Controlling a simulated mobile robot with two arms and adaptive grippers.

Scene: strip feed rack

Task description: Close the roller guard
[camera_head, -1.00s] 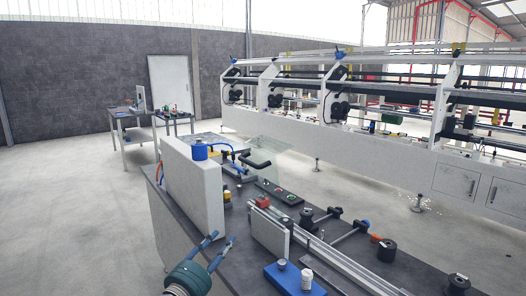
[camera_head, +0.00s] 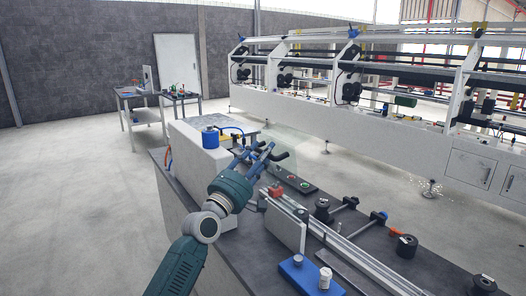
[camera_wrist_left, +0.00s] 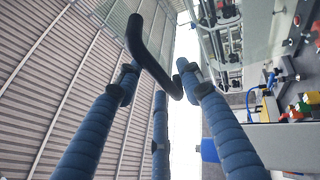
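The roller guard (camera_head: 291,141) is a clear, hard-to-see panel standing raised at the far part of the bench, with a black bent handle (camera_head: 282,156). My left gripper (camera_head: 262,151) has reached the handle from the near left side. In the left wrist view, the black handle (camera_wrist_left: 148,52) crosses between the blue fingertips (camera_wrist_left: 160,82), which stand apart. The fingers look open around the handle; I cannot tell whether any finger touches it. The rollers under the guard are mostly hidden by my arm. My right gripper is not in view.
A white upright block (camera_head: 190,142) with a blue cylinder (camera_head: 210,138) stands left of my arm. A large white machine (camera_head: 400,128) stands behind.

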